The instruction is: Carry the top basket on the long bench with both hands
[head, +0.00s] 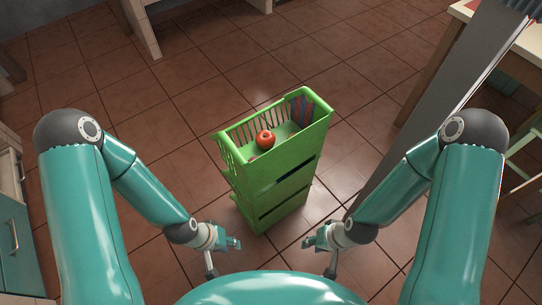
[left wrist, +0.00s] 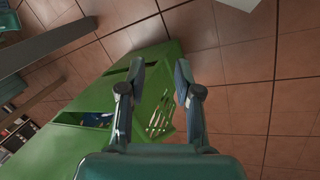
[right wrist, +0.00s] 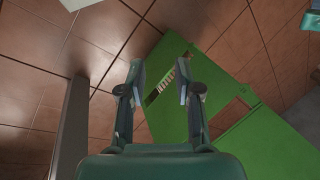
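The top basket (head: 290,153) is green with slatted sides and sits upright on a stack of similar green baskets (head: 283,207) on the floor. It holds a red round fruit (head: 265,139) and a blue and red item (head: 301,110). My left gripper (head: 236,242) is open and empty, low in front of the stack on the left; green basket walls (left wrist: 60,150) show beyond its fingers in the left wrist view. My right gripper (head: 308,242) is open and empty, low on the right; green walls (right wrist: 220,75) show past its fingers. I cannot tell which surface is the long bench.
A long grey slab (head: 440,110) runs along the right of the stack. A light wooden table (head: 437,70) stands at the upper right. A teal cabinet (head: 18,240) is at the left edge. Brown floor tiles (head: 210,65) are clear behind and left of the stack.

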